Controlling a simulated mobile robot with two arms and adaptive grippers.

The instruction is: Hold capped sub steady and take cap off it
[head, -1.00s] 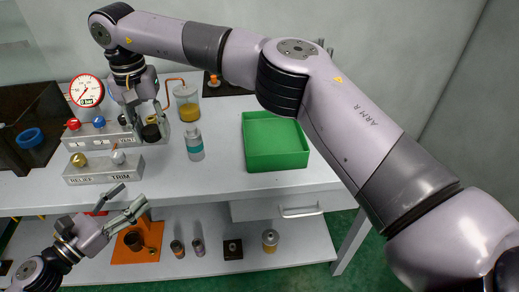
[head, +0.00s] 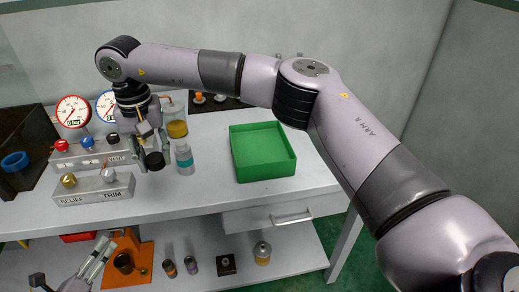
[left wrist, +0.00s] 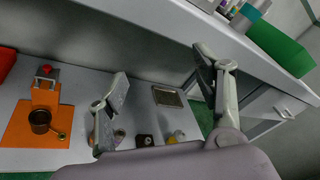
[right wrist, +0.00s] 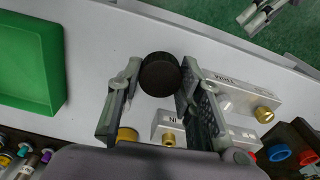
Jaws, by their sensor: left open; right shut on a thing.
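My right gripper (head: 154,152) is shut on a short piece with a round black end (head: 155,161), apparently the capped sub. In the right wrist view the black end (right wrist: 160,74) sits between the fingertips of the right gripper (right wrist: 152,90). The black end hides the rest of the piece, so I cannot tell cap from body. In the head view the piece is in front of the valve panel, left of a bottle. My left gripper (head: 96,258) is open and empty, low in front of the table. Its spread fingers also show in the left wrist view (left wrist: 165,85).
A clear bottle with a teal band (head: 184,158) stands close to the right gripper. The valve panel (head: 95,190) is at left, a green tray (head: 262,178) at right. An orange vise stand (head: 140,258) and several small parts are on the lower shelf.

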